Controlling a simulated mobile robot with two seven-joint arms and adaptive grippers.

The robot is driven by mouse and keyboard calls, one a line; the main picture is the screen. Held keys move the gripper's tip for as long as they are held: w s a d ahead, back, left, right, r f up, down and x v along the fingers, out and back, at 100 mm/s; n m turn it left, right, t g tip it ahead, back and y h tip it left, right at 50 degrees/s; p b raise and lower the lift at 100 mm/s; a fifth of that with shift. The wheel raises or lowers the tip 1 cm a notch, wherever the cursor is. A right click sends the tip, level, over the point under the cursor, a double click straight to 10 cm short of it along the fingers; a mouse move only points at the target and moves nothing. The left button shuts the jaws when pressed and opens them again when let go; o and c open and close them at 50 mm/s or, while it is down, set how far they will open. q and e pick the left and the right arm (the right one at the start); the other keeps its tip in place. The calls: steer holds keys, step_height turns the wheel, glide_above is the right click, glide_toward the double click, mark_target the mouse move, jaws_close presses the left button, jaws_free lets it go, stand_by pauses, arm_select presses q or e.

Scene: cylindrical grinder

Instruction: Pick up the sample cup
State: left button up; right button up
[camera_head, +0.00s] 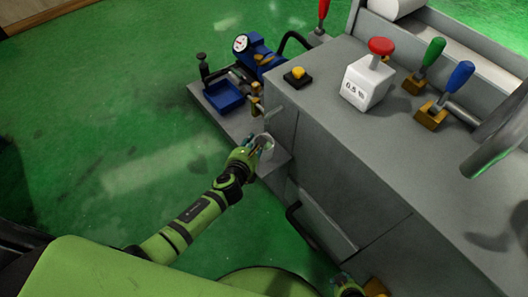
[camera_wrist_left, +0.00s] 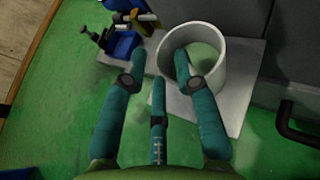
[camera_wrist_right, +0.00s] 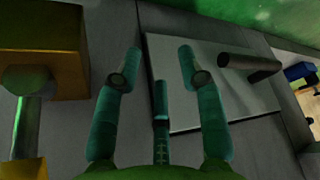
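The sample cup (camera_head: 267,146) is a pale, open-topped cylinder standing upright on the grey ledge at the machine's near corner. It fills the upper right of the left wrist view (camera_wrist_left: 212,52). My left gripper (camera_head: 250,150) is at the cup's left side. In the left wrist view my left gripper (camera_wrist_left: 158,64) is open, its fingers apart. Its right finger overlaps the cup's rim; I cannot tell whether it is inside or above. My right gripper (camera_head: 347,287) is low beside the machine's front. In the right wrist view (camera_wrist_right: 160,62) it is open and empty.
A blue tray (camera_head: 223,96) and a gauge (camera_head: 240,43) stand behind the cup. The grey machine (camera_head: 330,130) rises to the right. A dark handle (camera_head: 300,222) juts from its front. A panel (camera_wrist_right: 210,100) faces my right gripper. Green floor is clear left.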

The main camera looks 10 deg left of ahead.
arm_select(q)
steer(key=shift+w+f, duration=0.15)
steer(key=shift+w, duration=0.25)
steer(key=shift+c, duration=0.4)
jaws_close()
steer(key=shift+r, duration=0.2)
